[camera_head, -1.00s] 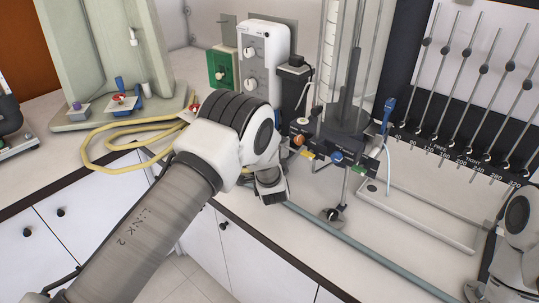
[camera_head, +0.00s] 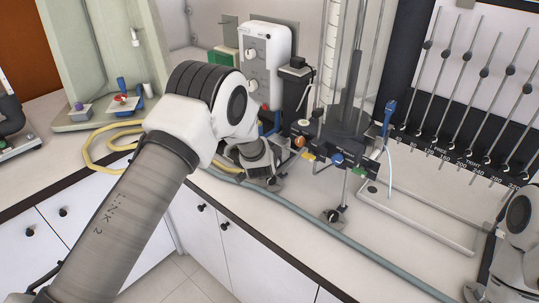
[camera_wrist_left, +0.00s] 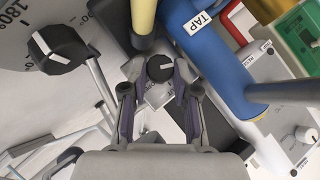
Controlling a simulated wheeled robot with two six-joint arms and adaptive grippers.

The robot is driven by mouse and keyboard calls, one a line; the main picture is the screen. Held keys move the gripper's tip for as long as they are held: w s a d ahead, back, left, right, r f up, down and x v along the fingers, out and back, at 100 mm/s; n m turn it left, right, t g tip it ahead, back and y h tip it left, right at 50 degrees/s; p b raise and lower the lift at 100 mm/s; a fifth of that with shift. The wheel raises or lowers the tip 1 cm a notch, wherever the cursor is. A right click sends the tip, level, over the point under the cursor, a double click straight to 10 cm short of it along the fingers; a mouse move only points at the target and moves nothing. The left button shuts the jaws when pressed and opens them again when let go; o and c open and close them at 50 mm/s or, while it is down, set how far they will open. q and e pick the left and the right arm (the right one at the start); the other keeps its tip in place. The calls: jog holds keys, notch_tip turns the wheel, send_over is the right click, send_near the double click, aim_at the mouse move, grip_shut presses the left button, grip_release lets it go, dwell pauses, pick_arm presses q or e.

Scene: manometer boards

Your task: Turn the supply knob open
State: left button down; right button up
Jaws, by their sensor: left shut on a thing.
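In the left wrist view a dark round knob (camera_wrist_left: 160,67) with a white pointer mark sits between my fingertips. The mark points to the right of the picture. I cannot read a label on it, so I cannot confirm it is the supply knob. My left gripper (camera_wrist_left: 160,82) is shut on this knob, a finger on each side. In the head view my left gripper (camera_head: 262,162) is low at the bench, left of the manometer stand, and its fingertips and the knob are hidden.
A blue pipe (camera_wrist_left: 222,65) labelled TAP and a yellow pipe (camera_wrist_left: 143,16) run close to the fingers. A white unit with knobs (camera_head: 264,60) stands behind the gripper. The manometer stand (camera_head: 345,125) is to its right. A grey hose (camera_head: 290,210) crosses the bench.

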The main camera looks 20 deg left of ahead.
pick_arm(q)
jog(key=c, duration=0.9)
grip_release()
jog(key=shift+w, duration=0.1)
